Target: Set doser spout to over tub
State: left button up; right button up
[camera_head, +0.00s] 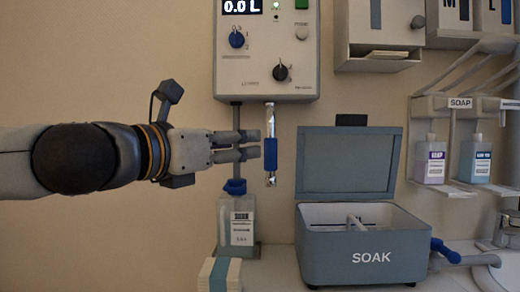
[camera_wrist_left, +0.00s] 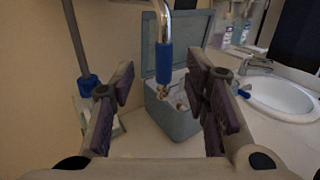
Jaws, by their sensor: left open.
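The doser (camera_head: 266,60) is a pale wall box with a 0.0 L display and two knobs. Its spout (camera_head: 270,125) is a chrome tube with a blue sleeve, hanging down left of the tub in the head view. The grey tub (camera_head: 365,258), marked SOAK, stands on the counter with its lid raised. My left gripper (camera_head: 250,147) points right at the blue sleeve. In the left wrist view the spout (camera_wrist_left: 164,60) hangs between the open fingers, apart from both, with the tub (camera_wrist_left: 178,118) behind. My right gripper is in neither view.
A SOAK bottle (camera_head: 238,225) with a blue cap stands below my left gripper. A small block (camera_head: 219,275) sits at the counter's front. Soap bottles (camera_head: 430,160) hang on a right-hand rack. A sink (camera_wrist_left: 283,98) is at right.

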aim_at(267, 142)
pick_arm(q)
jog(key=x, duration=1)
jog(key=shift+d+f, duration=0.1)
jog(key=shift+d, duration=0.25)
grip_shut()
